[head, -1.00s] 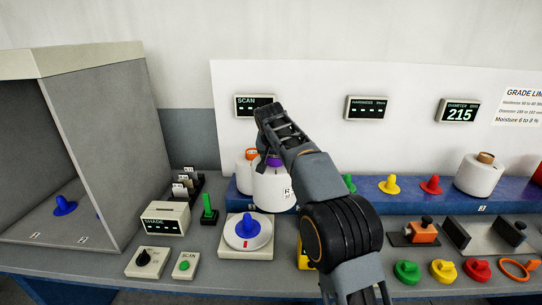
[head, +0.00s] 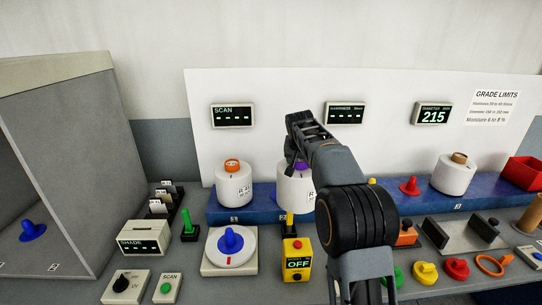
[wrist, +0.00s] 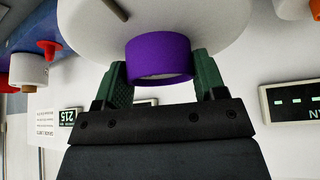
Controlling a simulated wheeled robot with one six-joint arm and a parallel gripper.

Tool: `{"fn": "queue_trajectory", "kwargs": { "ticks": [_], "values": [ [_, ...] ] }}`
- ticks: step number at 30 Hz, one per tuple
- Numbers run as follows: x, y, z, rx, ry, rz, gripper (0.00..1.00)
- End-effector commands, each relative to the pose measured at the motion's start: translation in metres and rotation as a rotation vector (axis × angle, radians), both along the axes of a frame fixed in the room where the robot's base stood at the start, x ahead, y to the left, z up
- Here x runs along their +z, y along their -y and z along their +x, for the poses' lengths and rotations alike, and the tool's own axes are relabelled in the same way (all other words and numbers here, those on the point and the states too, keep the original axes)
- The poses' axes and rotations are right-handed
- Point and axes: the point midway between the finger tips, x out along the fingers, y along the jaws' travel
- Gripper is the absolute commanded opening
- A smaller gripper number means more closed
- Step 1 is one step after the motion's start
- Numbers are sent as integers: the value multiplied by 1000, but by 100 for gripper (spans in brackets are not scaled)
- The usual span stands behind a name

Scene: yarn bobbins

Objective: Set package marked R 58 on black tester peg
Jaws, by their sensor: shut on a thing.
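My gripper (wrist: 158,85) is shut on the purple tube end (wrist: 160,58) of a white yarn package (head: 290,192), which hangs below it in the head view. The package label starts with R; the rest is cut off by my arm. The package is in front of the blue shelf, just above and behind a yellow box (head: 297,270) whose display reads OFF. A yellow post (head: 290,218) shows beneath the package. I cannot make out a black tester peg; my arm hides part of the bench.
Another white package (head: 233,190) with an orange tube stands on the blue shelf at left. A white package with a tan tube (head: 453,178) stands at right. A blue peg on a white turntable (head: 229,262) and a green peg (head: 188,228) are at left front.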

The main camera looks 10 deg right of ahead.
Motion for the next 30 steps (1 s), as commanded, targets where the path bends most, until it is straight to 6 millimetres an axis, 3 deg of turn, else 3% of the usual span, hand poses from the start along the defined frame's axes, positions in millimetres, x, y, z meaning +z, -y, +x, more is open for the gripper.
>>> {"fn": "queue_trajectory", "kwargs": {
  "ticks": [1,6,15,21,30],
  "values": [
    [5,21,-6,-19,7,0,0],
    [-4,78,-27,-60,6,1,0],
    [-25,153,-70,-70,4,6,0],
    [-41,177,-90,-13,5,7,0],
    [-55,192,-103,58,14,-1,0]
  ]
}}
